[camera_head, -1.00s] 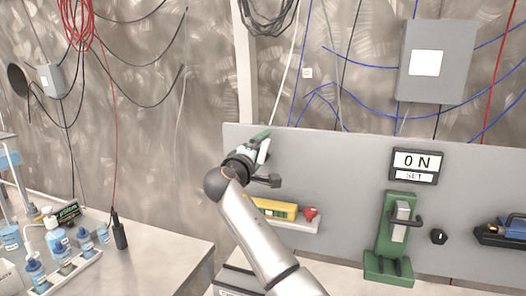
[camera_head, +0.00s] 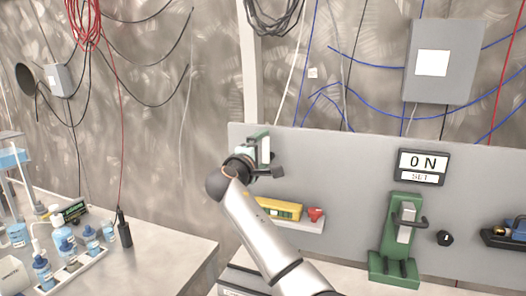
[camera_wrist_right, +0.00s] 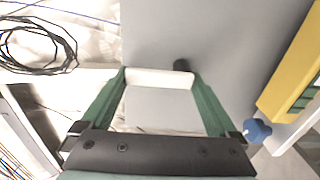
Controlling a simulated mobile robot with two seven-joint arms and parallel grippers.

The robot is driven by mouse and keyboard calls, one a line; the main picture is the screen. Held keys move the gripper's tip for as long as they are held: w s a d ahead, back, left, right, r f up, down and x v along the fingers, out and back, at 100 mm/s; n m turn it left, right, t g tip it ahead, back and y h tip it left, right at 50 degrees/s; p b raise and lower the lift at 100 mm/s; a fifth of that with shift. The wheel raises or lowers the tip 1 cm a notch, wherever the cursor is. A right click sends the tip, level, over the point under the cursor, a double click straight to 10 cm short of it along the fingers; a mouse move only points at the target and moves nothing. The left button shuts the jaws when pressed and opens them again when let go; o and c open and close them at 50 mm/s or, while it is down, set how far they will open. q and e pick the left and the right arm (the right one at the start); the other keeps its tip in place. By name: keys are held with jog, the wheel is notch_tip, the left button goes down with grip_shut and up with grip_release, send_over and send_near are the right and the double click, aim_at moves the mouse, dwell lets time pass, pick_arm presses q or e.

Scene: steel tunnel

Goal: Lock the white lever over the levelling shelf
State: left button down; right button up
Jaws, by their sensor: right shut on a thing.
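The white lever (camera_head: 266,150) is on the grey panel at the upper left of the levelling shelf (camera_head: 312,227). My right gripper (camera_head: 257,147) is at the lever, with its green fingers pointing up in the head view. In the right wrist view the white lever (camera_wrist_right: 160,78) lies crosswise between the tips of my two green fingers, and the right gripper (camera_wrist_right: 158,80) is shut on it. A dark round part (camera_wrist_right: 183,66) shows by the lever's right end. A yellow spirit level (camera_head: 278,208) and a red knob (camera_head: 316,214) are on the shelf. My left gripper is not in view.
The grey panel (camera_head: 345,180) carries a display reading "ON SET" (camera_head: 422,166), a green clamp (camera_head: 399,240) and a black knob (camera_head: 445,238) to the right. A bench (camera_head: 150,262) with several blue-capped bottles stands at the left.

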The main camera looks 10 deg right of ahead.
jog(key=o, duration=1)
jog(key=shift+r, duration=0.35)
jog(key=b+v, duration=0.2)
jog(key=v, duration=0.4)
jog(key=b+v, duration=0.1)
jog(key=v, duration=0.5)
jog(key=shift+s+a+f+b, duration=0.15)
jog(key=shift+f+b, duration=0.1)
jog(key=shift+b, duration=0.1)
jog(key=shift+f, duration=0.1)
